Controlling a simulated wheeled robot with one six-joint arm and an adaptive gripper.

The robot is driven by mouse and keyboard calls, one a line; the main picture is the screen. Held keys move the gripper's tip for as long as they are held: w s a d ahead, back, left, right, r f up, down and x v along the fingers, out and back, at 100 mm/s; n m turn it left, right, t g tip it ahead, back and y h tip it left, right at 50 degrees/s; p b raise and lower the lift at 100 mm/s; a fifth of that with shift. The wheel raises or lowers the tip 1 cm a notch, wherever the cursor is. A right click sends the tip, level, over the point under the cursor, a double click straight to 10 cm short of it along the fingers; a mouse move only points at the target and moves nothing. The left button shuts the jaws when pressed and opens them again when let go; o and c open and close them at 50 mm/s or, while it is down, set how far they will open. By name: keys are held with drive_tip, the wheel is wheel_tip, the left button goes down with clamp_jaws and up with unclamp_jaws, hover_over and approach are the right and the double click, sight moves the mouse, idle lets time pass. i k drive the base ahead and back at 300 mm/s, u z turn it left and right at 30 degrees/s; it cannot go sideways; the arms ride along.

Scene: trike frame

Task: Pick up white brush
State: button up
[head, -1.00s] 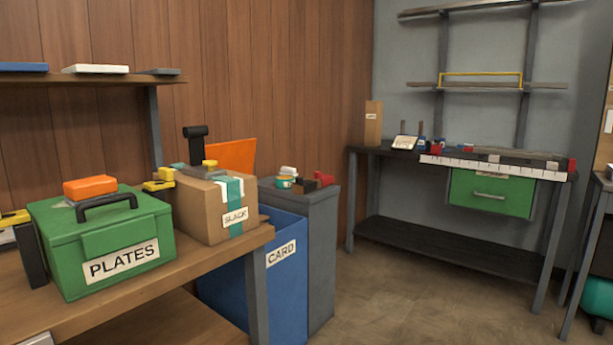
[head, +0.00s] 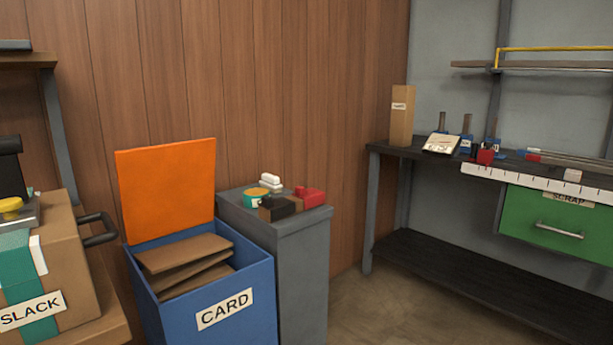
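A small white block-like thing with a rounded top (head: 270,182), which looks like the white brush, sits at the back of the top of a grey cabinet (head: 300,262). A dark brown and black brush-like block (head: 279,208) and a red one (head: 311,196) lie in front and to the right. The white thing's lower part is partly hidden by these neighbours. My gripper is not in view.
A blue CARD bin (head: 222,308) with brown card inside and an orange panel (head: 168,190) behind stands left of the cabinet. A SLACK carton (head: 70,260) is at lower left. A dark workbench (head: 400,152) with a green SCRAP drawer (head: 560,225) is at right. Floor shows between.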

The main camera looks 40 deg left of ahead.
sight(269, 181)
drive_tip(key=u, duration=0.25)
drive_tip(key=i, duration=1.55)
drive_tip(key=u, duration=1.5)
drive_tip(key=i, duration=0.95)
drive_tip(key=u, duration=0.95)
